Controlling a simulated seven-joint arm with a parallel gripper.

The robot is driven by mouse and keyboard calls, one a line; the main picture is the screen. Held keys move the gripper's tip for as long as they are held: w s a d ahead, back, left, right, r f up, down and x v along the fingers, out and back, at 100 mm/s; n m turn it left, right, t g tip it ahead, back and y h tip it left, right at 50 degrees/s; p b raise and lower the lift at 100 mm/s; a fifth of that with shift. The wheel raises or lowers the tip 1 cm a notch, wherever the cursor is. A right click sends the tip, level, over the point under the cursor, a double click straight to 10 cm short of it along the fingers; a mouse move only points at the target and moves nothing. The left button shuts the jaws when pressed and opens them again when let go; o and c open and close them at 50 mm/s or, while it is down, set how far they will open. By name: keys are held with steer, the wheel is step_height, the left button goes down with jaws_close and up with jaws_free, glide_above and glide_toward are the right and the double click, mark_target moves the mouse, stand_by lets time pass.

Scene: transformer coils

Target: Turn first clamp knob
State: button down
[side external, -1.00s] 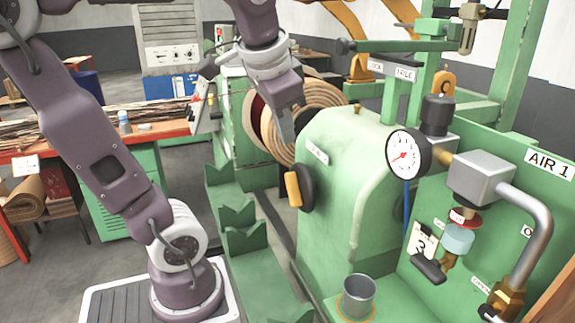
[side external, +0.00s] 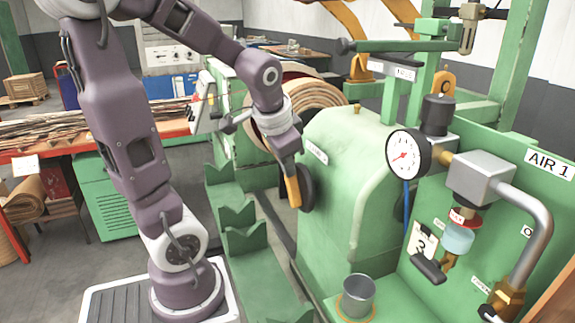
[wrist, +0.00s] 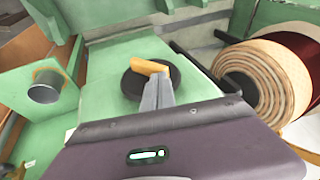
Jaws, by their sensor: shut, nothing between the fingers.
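The clamp knob is a black round disc (side external: 307,187) with a yellow-orange handle (side external: 293,190) on the left face of the green machine housing. In the wrist view the black disc (wrist: 131,82) and the handle (wrist: 150,67) show just beyond my fingertips. My gripper (side external: 288,168) is shut with nothing between the fingers. Its tips are at the upper end of the handle, touching it or very close; I cannot tell which. In the wrist view my gripper (wrist: 160,82) covers part of the disc.
The green housing (side external: 345,190) stands right of the knob. A coil (side external: 310,100) lies behind my gripper. A pressure gauge (side external: 407,155), air piping and a metal cup (side external: 357,296) are to the right. Green notched supports (side external: 240,235) stand below left.

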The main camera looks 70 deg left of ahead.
steer(key=shift+a+h, duration=0.4)
steer(key=shift+h, duration=0.3)
steer(key=a+f+n+h, duration=0.2)
steer(key=a+f+h, duration=0.3)
steer(key=f+h, duration=0.5)
steer(key=h, duration=0.3)
steer(key=shift+n+t, duration=0.3)
steer(key=shift+n, duration=0.1)
stand_by(1.0)
steer(key=shift+a, duration=0.1)
stand_by(1.1)
